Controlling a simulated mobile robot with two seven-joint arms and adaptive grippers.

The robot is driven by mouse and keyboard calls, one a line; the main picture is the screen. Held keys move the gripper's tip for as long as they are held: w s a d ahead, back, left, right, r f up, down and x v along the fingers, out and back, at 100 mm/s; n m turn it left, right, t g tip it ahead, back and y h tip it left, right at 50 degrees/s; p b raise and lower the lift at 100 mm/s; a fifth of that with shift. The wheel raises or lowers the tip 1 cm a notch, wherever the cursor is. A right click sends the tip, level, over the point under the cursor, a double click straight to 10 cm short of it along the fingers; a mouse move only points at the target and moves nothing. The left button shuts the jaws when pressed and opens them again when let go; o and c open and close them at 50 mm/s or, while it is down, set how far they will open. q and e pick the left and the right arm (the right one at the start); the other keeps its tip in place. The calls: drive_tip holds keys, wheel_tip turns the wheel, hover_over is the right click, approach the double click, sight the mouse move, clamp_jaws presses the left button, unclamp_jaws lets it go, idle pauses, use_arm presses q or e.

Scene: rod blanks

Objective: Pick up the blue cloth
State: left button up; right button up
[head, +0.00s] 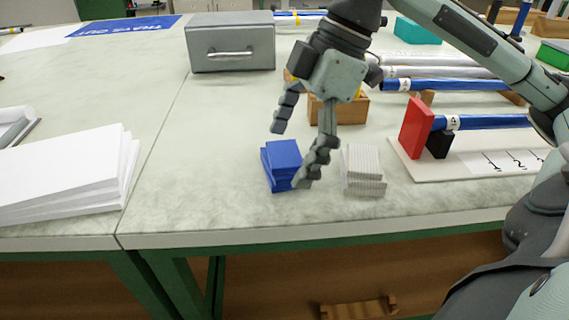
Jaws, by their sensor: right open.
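The blue cloth (280,160) lies folded in a small stack on the pale worktop, near its front edge. My right gripper (290,158) is open, with its fingers pointing down over the cloth. One finger is above and behind the cloth. The other finger comes down at the cloth's right side and overlaps its right edge in the picture; I cannot tell whether it touches. My left gripper is not in view.
A folded grey-white cloth (363,170) lies just right of the blue one. A white board with a red block (416,127) and blue rods stands further right. A wooden box (350,108) is behind my gripper. White sheets (60,175) lie left; the worktop between is clear.

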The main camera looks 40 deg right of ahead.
sight(274, 158)
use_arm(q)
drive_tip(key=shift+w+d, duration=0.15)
use_arm(e)
drive_tip(key=shift+f, duration=0.1)
drive_tip(key=c, duration=1.3)
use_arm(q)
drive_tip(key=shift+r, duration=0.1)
use_arm(e)
drive_tip(key=shift+o, duration=0.2)
